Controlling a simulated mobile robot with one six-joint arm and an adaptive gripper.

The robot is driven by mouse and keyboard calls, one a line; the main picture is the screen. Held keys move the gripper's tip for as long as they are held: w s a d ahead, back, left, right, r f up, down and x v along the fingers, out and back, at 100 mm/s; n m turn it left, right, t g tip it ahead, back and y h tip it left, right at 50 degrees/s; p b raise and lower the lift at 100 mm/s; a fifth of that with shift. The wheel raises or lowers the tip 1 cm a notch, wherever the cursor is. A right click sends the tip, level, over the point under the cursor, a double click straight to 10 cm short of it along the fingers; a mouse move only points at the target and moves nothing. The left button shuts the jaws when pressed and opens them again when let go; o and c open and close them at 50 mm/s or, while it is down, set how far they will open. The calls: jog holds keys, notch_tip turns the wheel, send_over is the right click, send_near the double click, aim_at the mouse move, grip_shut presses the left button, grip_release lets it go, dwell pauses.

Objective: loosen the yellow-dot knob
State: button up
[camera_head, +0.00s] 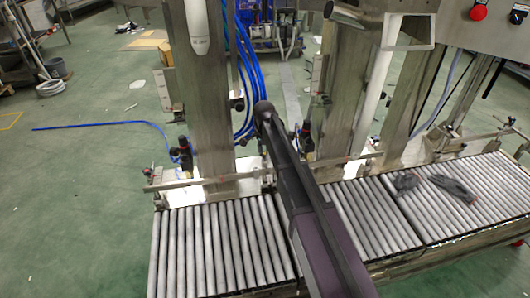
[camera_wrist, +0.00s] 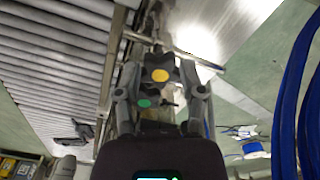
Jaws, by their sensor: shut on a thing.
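The yellow-dot knob (camera_wrist: 160,75) is in the upper middle of the wrist view, a dark knob with a round yellow dot facing the camera. My gripper (camera_wrist: 160,82) has one finger on each side of it and is shut on it. A green dot (camera_wrist: 144,103) shows just below and left of the yellow one, on a dark part close to the fingers. In the head view my dark arm reaches up the middle and hides the gripper and the held knob.
A roller conveyor (camera_head: 215,250) runs along the front, with grey cloth-like items (camera_head: 452,188) lying on its right part. A steel column (camera_head: 205,100) stands left of my arm. Blue hoses (camera_head: 243,70) hang beside it. Green floor (camera_head: 90,200) is open at the left.

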jog(key=shift+w, duration=0.1)
jog(key=o, duration=1.1)
jog(key=shift+o, duration=0.2)
